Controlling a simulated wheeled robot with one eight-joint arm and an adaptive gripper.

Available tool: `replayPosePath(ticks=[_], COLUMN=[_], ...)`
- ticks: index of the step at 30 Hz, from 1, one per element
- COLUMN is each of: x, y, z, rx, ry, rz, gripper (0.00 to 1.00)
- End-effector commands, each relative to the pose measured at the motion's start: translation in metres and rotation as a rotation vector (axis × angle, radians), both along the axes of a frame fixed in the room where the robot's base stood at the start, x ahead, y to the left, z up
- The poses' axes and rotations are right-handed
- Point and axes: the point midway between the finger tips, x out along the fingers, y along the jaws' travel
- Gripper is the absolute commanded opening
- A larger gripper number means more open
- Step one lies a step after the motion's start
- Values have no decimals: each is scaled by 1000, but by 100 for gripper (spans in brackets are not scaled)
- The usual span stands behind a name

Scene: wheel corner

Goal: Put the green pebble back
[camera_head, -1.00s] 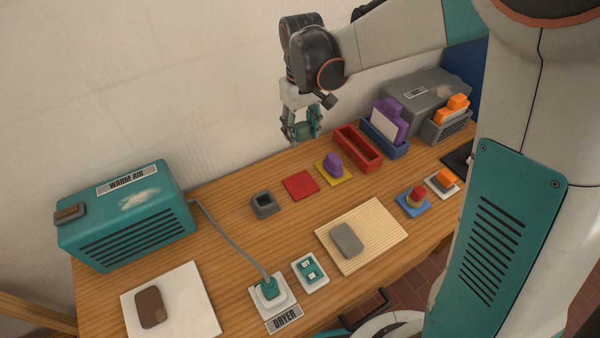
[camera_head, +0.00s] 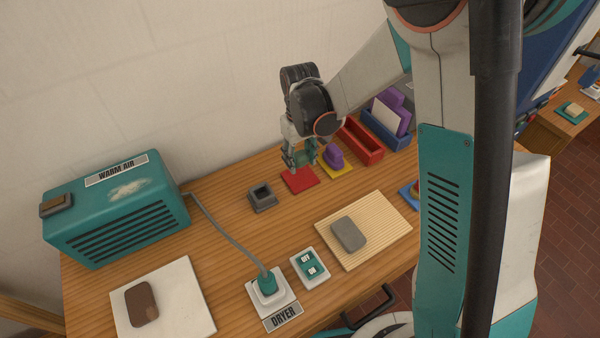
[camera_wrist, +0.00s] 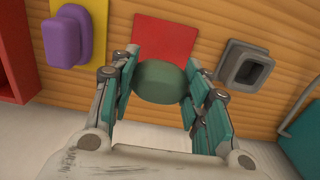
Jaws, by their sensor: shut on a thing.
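The green pebble (camera_wrist: 160,82) is a smooth, rounded, dark green piece. In the wrist view it sits between the two fingers of my gripper (camera_wrist: 162,86), which is shut on it. In the head view my gripper (camera_head: 302,162) hangs over the red square pad (camera_head: 300,179); the pebble is mostly hidden there by the fingers. In the wrist view the red pad (camera_wrist: 166,36) shows bare beyond the pebble. I cannot tell how high the pebble is above the pad.
A purple piece on a yellow pad (camera_head: 333,156) stands close to the right of the red pad. A small grey socket (camera_head: 262,197) stands to its left. A red open box (camera_head: 360,140) and a blue rack (camera_head: 385,132) stand behind. The teal dryer (camera_head: 115,208) is at left.

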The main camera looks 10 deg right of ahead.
Motion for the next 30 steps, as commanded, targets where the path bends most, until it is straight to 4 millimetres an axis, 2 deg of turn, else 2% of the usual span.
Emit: replayPosePath(ticks=[1, 8, 15, 23, 30], x=[0, 0, 0, 0, 0], y=[0, 0, 0, 0, 0], z=[-8, -21, -52, -52, -59], rx=[0, 0, 0, 0, 0], ry=[0, 0, 0, 0, 0], rz=[0, 0, 0, 0, 0], gripper=[24, 24, 24, 24, 24])
